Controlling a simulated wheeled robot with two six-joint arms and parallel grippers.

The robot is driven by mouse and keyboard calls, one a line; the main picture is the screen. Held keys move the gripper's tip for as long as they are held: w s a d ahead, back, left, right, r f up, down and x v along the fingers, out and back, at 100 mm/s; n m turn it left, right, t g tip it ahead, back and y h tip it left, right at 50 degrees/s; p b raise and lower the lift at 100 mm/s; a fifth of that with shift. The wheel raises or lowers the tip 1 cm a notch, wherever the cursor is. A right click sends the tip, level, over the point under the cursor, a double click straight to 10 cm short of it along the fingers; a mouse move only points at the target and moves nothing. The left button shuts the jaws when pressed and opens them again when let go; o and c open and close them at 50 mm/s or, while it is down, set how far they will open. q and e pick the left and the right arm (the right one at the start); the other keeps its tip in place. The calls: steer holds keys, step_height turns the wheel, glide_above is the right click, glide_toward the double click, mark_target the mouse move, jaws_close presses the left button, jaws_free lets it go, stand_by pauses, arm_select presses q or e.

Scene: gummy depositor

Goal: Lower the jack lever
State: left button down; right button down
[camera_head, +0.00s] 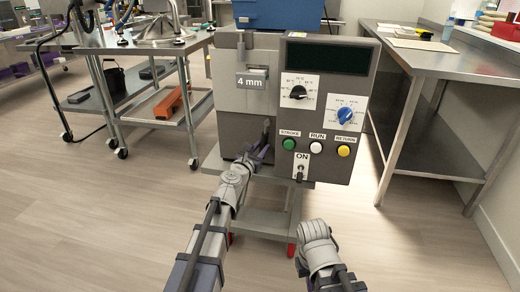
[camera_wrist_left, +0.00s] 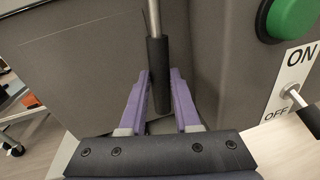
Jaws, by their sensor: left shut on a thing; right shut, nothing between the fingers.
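The jack lever is a thin metal rod with a black sleeve grip (camera_wrist_left: 158,75). It stands in front of the grey machine body, and part of it shows as a dark bar in the head view (camera_head: 266,129). My left gripper (camera_head: 259,151) is shut on the grip. In the left wrist view its purple fingers (camera_wrist_left: 160,100) lie on either side of the sleeve. The rod runs up out of the top of that view, so its far end is hidden. My right arm shows at the lower right of the head view, but its fingers cannot be seen.
The control panel (camera_head: 326,110) beside the lever carries knobs, coloured buttons and an ON toggle switch (camera_head: 300,172). A steel cart (camera_head: 150,115) stands to the left and a steel table (camera_head: 440,62) to the right. The floor in front is clear.

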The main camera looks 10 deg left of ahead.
arm_select(q)
steer(key=c, duration=0.6)
jaws_free()
steer(key=shift+s, duration=0.1)
steer(key=shift+v, duration=3.85)
